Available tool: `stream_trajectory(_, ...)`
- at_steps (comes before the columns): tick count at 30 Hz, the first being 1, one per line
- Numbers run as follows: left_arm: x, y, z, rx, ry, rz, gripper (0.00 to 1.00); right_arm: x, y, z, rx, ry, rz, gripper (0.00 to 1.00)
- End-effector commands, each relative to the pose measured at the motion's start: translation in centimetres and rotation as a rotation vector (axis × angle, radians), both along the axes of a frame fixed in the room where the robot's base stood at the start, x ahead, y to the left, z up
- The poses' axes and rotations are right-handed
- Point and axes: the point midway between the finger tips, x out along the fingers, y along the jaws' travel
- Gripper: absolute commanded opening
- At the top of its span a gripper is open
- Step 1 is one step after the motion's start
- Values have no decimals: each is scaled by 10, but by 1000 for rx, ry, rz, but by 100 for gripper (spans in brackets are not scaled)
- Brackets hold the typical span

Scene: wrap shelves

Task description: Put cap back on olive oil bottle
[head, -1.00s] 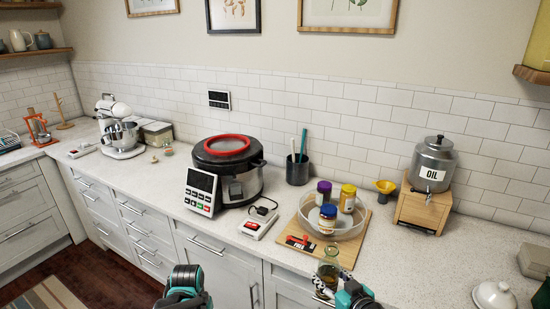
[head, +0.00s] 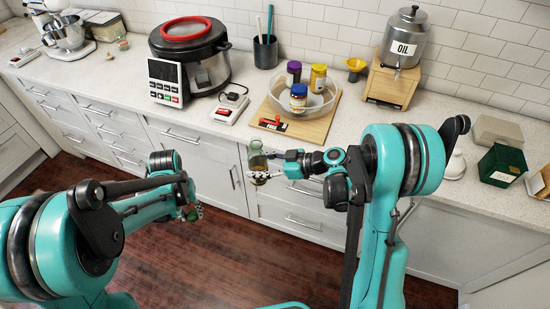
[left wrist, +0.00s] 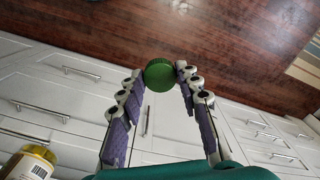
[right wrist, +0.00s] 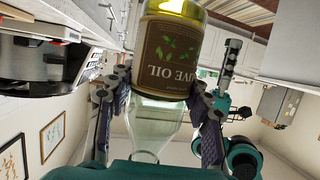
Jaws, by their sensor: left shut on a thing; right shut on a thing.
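The olive oil bottle (head: 257,160) is glass with a dark label and yellow-green oil inside. My right gripper (head: 264,172) is shut on it, holding it roughly upright in front of the counter. In the right wrist view the bottle's label (right wrist: 168,57) reads upside down, with the fingers (right wrist: 165,95) on either side. My left gripper (head: 192,207) is lower and to the left of the bottle, apart from it. In the left wrist view its fingertips (left wrist: 160,76) are shut on a round green cap (left wrist: 159,73). The bottle's mouth is too small to make out.
Drawer fronts lie behind the grippers. The wooden floor (head: 240,240) below is clear.

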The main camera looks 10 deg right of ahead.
Motion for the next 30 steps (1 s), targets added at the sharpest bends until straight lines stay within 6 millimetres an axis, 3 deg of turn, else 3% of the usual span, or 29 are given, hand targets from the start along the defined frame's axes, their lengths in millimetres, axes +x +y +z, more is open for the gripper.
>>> stream_trajectory(3,0,0,0,0,0,0,22,3,18,-10,1,1,117,0)
stream_trajectory(9,0,0,0,0,0,0,22,5,34,-19,1,0,229,0)
stream_trajectory(23,1,-1,1,0,0,-2,22,5,37,-21,0,1,249,0)
stream_trajectory(26,7,-7,7,0,2,-14,22,5,37,-21,0,1,249,0)
stream_trajectory(30,25,-27,31,1,8,-53,22,5,37,-21,0,1,249,0)
